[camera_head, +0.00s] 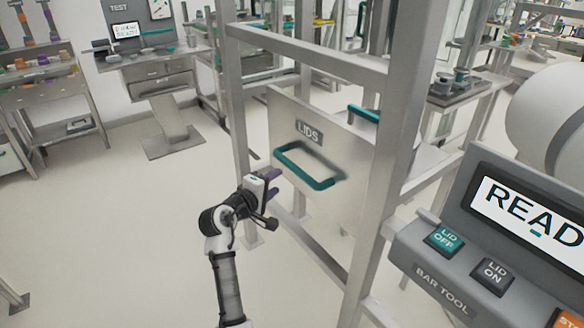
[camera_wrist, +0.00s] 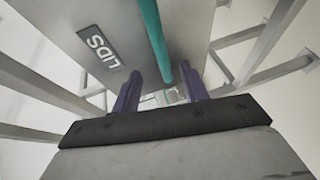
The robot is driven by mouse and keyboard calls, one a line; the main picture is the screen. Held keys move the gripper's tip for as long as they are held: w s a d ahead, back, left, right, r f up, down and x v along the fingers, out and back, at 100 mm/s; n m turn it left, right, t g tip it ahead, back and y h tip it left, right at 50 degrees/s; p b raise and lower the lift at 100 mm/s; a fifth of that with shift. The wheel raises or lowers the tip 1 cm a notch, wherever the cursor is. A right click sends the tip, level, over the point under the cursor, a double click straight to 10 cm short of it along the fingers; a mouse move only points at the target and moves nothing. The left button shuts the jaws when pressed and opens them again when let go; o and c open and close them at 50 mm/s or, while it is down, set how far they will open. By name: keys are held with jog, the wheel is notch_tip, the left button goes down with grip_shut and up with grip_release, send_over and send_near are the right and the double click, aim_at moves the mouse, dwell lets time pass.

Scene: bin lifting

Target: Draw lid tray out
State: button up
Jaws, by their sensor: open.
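The lid tray (camera_head: 330,215) has a pale metal front panel with a dark "LIDS" label and sits in a grey metal frame. Its teal bar handle (camera_head: 305,167) stands out from the panel. My gripper (camera_head: 272,181) is just in front of the panel, at the lower left of the handle. In the wrist view my gripper (camera_wrist: 161,95) has its two purple fingers apart, with the teal handle (camera_wrist: 155,40) running lengthwise between them in the picture. The panel (camera_wrist: 110,25) lies beyond. I cannot tell whether a finger touches the handle.
Grey frame posts (camera_head: 395,150) stand close on the right and left of the tray. A console (camera_head: 500,240) with "LID OFF" and "LID ON" buttons is at the right. The floor (camera_head: 130,230) to the left is clear. A test bench (camera_head: 155,70) stands farther back.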

aim_at(292, 171)
jog(key=p+x, duration=0.2)
jog(key=x, duration=0.9)
jog(key=shift+w+d, duration=0.1)
jog(key=shift+w, duration=0.05)
jog(key=shift+c, duration=0.3)
grip_shut()
